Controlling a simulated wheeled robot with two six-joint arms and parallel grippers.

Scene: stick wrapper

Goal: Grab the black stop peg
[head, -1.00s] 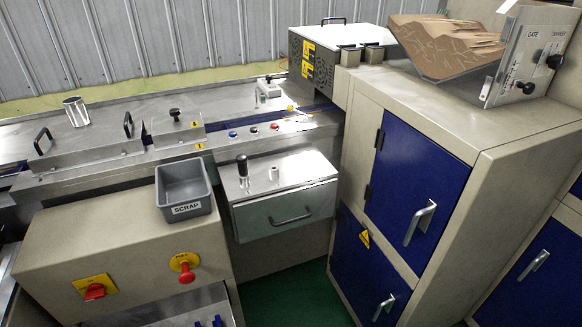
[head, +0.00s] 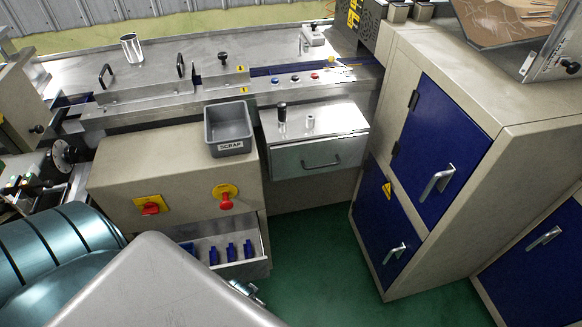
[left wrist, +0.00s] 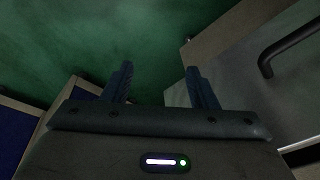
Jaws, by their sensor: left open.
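The black stop peg (head: 282,112) stands upright on the metal top of a small drawer box, left of a short pale post (head: 310,121). My left gripper (left wrist: 159,68) shows in the left wrist view with its two dark fingers apart and nothing between them. Green floor lies beyond the fingers, and the peg does not show in that view. In the head view I cannot make out the left fingertips. My right gripper is in neither view.
A grey scrap bin (head: 228,142) stands left of the drawer box (head: 318,155). A red knob (head: 226,201) sticks out below it. An open tray (head: 225,262) holds blue pieces. A tall cabinet with blue doors (head: 438,145) stands right. Green floor (head: 325,260) is clear between.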

